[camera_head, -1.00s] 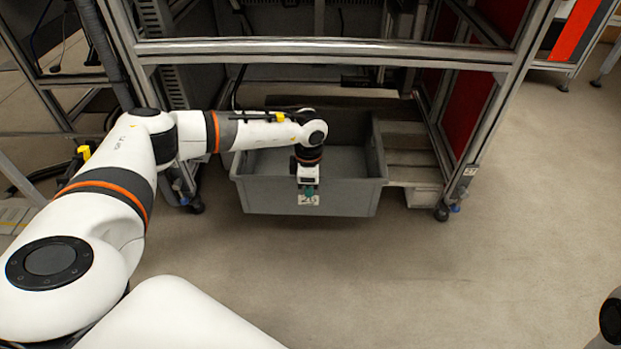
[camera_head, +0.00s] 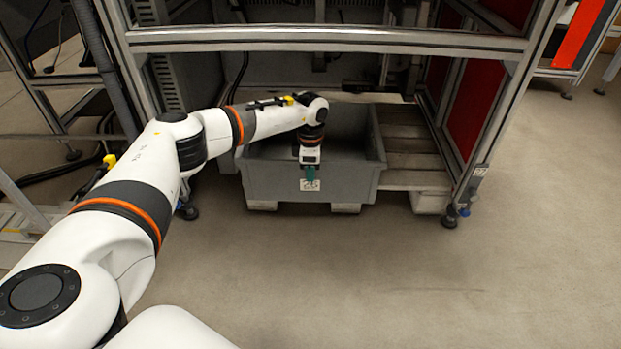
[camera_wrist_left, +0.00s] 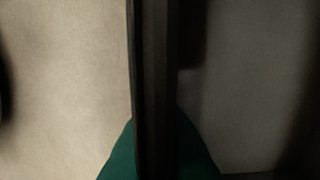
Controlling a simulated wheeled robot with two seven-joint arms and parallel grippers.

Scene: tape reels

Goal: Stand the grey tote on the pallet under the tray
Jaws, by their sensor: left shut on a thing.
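The grey tote (camera_head: 270,182) is upright and empty inside the metal frame, over the wooden pallet (camera_head: 412,160). Pallet blocks show below its front wall, and slats show to its right. I cannot tell whether its base touches the slats. My left gripper (camera_head: 310,174) is shut on the middle of the tote's front rim, above a white number label. In the left wrist view the rim (camera_wrist_left: 153,80) runs between green fingertips (camera_wrist_left: 158,160). I cannot make out the tray for certain. My right gripper is out of view.
The metal frame has a crossbar (camera_head: 330,40) above the tote and a right post (camera_head: 488,140) beside the pallet. A left post and cables stand close to my left arm. The floor (camera_head: 400,270) in front is clear.

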